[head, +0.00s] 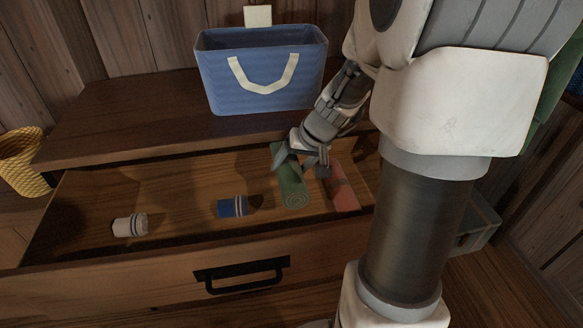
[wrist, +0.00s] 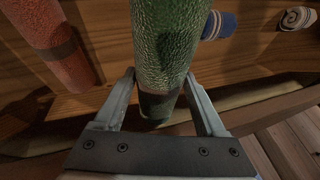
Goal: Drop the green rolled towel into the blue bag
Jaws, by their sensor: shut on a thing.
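The green rolled towel (head: 292,188) lies in the open drawer, its spiral end facing the drawer front. My gripper (head: 303,164) is at its far part, with a finger on each side. In the wrist view the green towel (wrist: 160,50) runs between the two fingers of my gripper (wrist: 160,100), which is shut on it. The blue bag (head: 262,76) stands upright on the cabinet top behind the drawer, open at the top, with a cream handle on its front. Its inside bottom is hidden.
A red rolled towel (head: 341,187) lies close to the right of the green one. A blue roll (head: 232,207) and a white roll (head: 130,225) lie farther left in the drawer (head: 180,190). A yellow basket (head: 22,162) stands at far left.

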